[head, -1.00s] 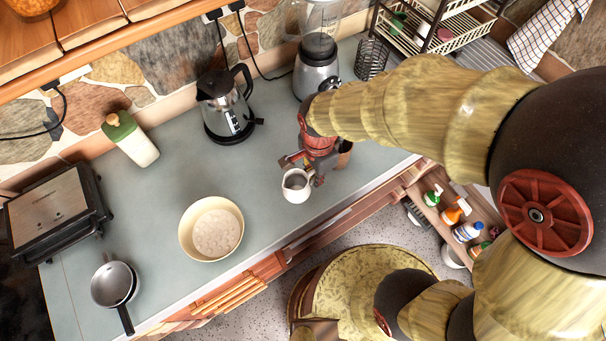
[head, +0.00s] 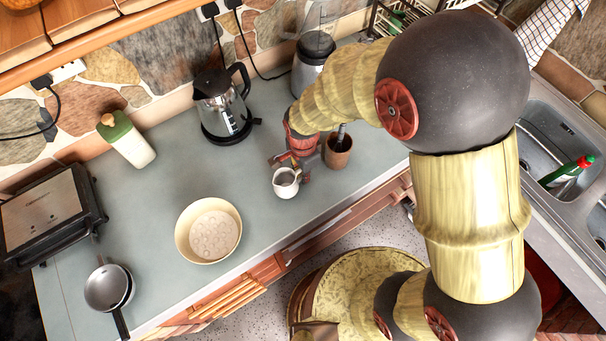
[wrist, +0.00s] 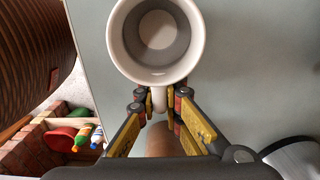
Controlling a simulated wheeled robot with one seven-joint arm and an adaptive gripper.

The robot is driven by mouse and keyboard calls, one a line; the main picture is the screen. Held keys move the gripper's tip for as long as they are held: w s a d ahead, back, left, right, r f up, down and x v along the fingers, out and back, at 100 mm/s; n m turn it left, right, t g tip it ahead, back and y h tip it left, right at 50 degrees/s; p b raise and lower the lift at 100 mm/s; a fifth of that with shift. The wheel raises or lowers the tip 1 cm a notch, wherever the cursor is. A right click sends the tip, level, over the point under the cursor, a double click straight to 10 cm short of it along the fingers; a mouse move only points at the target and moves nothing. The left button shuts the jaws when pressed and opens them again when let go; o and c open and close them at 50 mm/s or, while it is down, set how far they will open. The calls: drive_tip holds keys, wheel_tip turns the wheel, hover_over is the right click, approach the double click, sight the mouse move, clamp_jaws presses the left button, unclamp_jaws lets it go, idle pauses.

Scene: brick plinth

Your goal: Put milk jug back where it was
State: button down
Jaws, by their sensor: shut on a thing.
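The milk jug is a small white jug (head: 286,186) with a grey inside, over the counter near its front edge in the head view. In the wrist view the jug (wrist: 156,44) is seen from above, its inside looking empty. My gripper (head: 283,164) is at the jug's far side. In the wrist view my gripper (wrist: 158,99) has its two fingers shut on the jug's handle, one on each side. The jug looks upright. I cannot tell whether its base touches the counter.
A wide cream bowl (head: 208,231) stands to the left. A brown cup (head: 339,151) with something dark in it is close on the right. A kettle (head: 224,105) and a blender (head: 312,67) stand behind. The counter (head: 180,180) is clear between bowl and kettle.

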drive_tip(key=shift+f, duration=0.1)
drive_tip(key=c, duration=1.9)
unclamp_jaws()
